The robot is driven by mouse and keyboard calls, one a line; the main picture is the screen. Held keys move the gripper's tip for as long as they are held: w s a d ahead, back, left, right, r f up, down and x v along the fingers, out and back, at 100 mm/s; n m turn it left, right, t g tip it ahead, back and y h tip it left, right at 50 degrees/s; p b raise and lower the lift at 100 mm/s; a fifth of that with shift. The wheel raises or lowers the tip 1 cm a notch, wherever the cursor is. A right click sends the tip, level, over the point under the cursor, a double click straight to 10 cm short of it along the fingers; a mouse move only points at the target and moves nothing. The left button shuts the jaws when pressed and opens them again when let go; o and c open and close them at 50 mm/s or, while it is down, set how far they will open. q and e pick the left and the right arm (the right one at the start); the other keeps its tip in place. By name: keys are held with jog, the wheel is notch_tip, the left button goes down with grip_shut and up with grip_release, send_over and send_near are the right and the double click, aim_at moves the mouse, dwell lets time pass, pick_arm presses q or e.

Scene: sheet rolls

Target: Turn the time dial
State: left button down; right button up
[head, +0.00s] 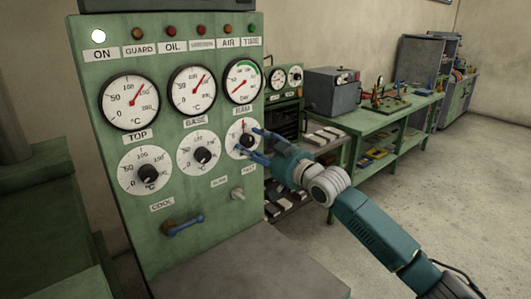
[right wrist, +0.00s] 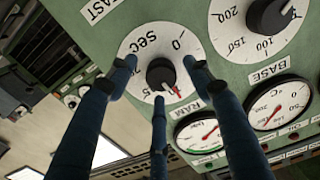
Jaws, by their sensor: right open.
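The time dial (head: 237,133) is the rightmost of the three lower dials on the green panel. It has a white face and a black knob (head: 245,141). In the right wrist view the time dial (right wrist: 140,47) is marked "Sec", and its black knob (right wrist: 160,73) has a red pointer near the lower right. My right gripper (head: 257,143) is open in front of this dial. Its three blue fingers (right wrist: 155,85) are spread around the knob with gaps to it; I cannot tell how near the tips are to the face. My left gripper is not in view.
Two similar dials (head: 144,169) and (head: 198,153) sit to the left on the panel. Three gauges (head: 130,101) and a row of lamps are above. A blue handle (head: 184,225) and a pale switch (head: 238,194) are below. A green bench (head: 390,115) stands behind; the floor at right is clear.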

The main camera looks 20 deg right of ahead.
jog(key=v, duration=1.1)
